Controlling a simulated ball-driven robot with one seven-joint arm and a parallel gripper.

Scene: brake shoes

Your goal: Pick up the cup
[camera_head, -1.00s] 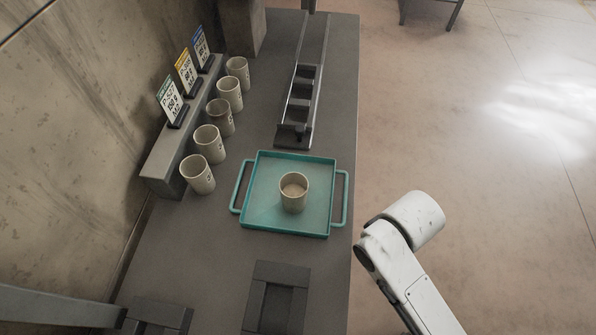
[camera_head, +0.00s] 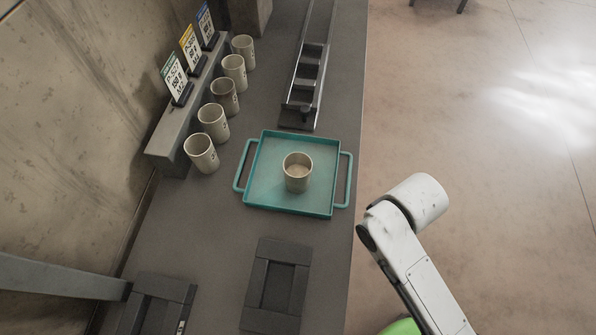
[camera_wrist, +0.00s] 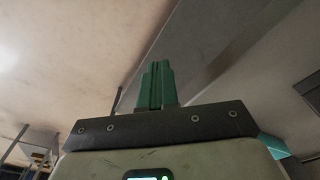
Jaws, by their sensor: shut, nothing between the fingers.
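A beige cup (camera_head: 298,173) stands upright on a teal tray (camera_head: 262,200) on the grey counter, in the middle of the head view. Several similar cups, such as the nearest one (camera_head: 201,154), stand in a row at the left by the wall. In the wrist view my gripper (camera_wrist: 158,68) has its green fingers shut together, with nothing between them. The head view shows my white arm at the lower right, over the floor side of the counter, apart from the tray; my gripper is not seen there. No cup is clear in the wrist view.
Label cards (camera_head: 175,77) stand on a ledge (camera_head: 165,145) behind the cup row. A dark rack (camera_head: 306,85) lies beyond the tray. Dark square frames, one here (camera_head: 276,287), lie on the near counter. The floor (camera_head: 480,180) at the right is open.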

